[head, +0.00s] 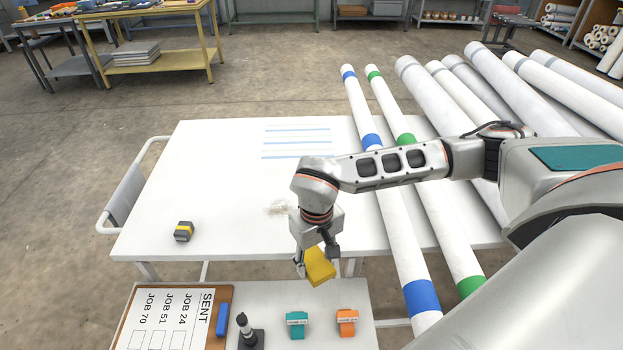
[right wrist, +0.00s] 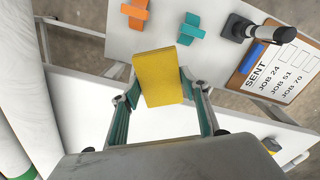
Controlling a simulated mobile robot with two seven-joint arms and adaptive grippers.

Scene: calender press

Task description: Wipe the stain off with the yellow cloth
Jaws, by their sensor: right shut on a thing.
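My right gripper (head: 316,260) is shut on the yellow cloth (head: 319,266), a folded block held above the front edge of the white table. In the right wrist view the cloth (right wrist: 158,77) sits between the two fingers of the gripper (right wrist: 160,88). A faint brownish stain (head: 278,208) shows on the white table (head: 200,170), just left of and behind the gripper. The cloth is apart from the stain. My left gripper is not in view.
A tape measure (head: 184,231) lies at the table's left. Long rolls (head: 392,190) with blue and green bands lie across its right side. A lower front shelf (head: 270,297) holds a clipboard (head: 165,318), a black stand (head: 248,331), a teal clamp (head: 297,322) and an orange clamp (head: 347,320).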

